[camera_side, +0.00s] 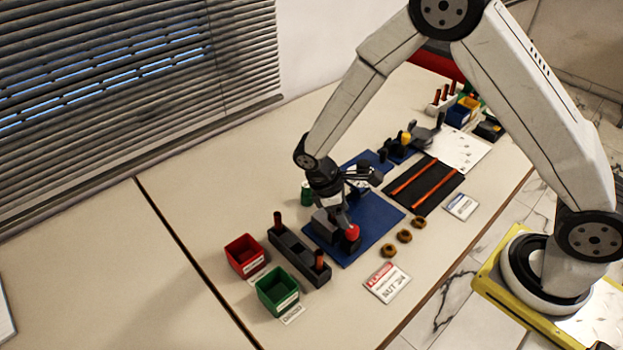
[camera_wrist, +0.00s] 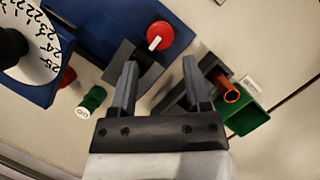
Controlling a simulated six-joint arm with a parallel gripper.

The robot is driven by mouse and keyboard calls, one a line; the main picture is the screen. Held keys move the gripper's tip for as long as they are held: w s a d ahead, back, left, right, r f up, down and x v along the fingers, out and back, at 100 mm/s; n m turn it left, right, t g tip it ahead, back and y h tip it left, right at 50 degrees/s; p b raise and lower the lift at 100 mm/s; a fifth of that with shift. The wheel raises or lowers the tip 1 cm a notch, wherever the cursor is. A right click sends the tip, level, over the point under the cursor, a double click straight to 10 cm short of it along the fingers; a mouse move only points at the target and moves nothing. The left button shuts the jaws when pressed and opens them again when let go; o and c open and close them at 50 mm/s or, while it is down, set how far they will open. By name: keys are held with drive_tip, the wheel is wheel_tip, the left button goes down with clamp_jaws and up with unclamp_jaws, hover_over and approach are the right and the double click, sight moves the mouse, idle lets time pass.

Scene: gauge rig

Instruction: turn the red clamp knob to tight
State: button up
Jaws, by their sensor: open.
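The red clamp knob (camera_wrist: 160,36) shows in the wrist view as a round red cap with a white line across it, slanting slightly. It sits by a dark block on the blue plate (camera_wrist: 105,22). In the side view the knob (camera_side: 352,231) is at the plate's near end, beside and below my gripper (camera_side: 334,212). In the wrist view my gripper (camera_wrist: 160,66) is open and empty. Its fingers point toward the knob, which appears beyond the tips and apart from them. A white numbered dial (camera_wrist: 38,52) is at the left, partly hidden by a black part.
A green cylinder (camera_side: 306,193) stands beside the blue plate. A black block (camera_side: 298,256) with orange-topped pins, a red bin (camera_side: 245,253) and a green bin (camera_side: 278,290) stand at the left. Brass rings (camera_side: 404,236) lie right of the plate. The table's front is mostly clear.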

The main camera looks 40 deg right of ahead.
sight(351, 229)
drive_tip(key=shift+x, duration=3)
clamp_jaws()
